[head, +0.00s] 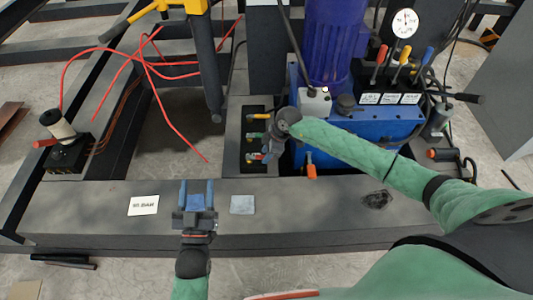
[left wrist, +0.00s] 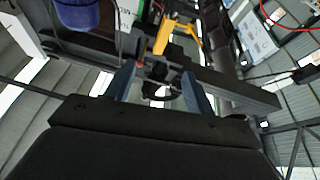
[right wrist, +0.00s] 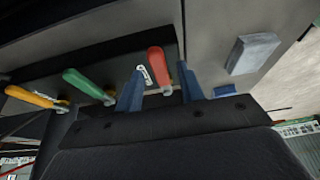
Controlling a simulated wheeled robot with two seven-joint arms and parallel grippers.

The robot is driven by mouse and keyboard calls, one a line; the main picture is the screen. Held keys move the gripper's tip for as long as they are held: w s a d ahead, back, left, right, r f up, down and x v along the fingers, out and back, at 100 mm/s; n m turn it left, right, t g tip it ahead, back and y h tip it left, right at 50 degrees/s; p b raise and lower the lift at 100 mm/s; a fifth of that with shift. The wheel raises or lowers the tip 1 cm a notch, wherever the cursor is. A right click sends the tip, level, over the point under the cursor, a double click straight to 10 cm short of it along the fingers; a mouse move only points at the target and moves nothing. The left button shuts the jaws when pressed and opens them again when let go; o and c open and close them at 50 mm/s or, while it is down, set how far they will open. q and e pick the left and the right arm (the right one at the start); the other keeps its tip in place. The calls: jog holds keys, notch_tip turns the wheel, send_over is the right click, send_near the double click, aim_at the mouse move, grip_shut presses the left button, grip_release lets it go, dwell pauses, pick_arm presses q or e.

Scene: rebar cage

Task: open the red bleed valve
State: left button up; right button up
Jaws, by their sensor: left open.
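The red bleed valve handle (right wrist: 159,67) is in the right wrist view, beside a green handle (right wrist: 88,84) and an orange handle (right wrist: 36,97) on a dark panel. In the head view the red handle (head: 253,156) is the lowest in the panel recess, partly hidden by my gripper. My right gripper (right wrist: 162,90) is open, its blue fingers on either side of the red handle with visible gaps; I cannot tell whether either touches. My left gripper (head: 197,187) is open and empty above the grey beam.
A blue pump unit (head: 375,125) with levers and a gauge (head: 404,23) stands right of the panel. A grey block (head: 242,204) and a white label (head: 143,205) lie on the beam (head: 90,215). Red hoses (head: 160,95) loop at the left.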

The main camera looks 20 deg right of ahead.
jog(key=shift+f, duration=0.1)
grip_shut()
dwell(0.3)
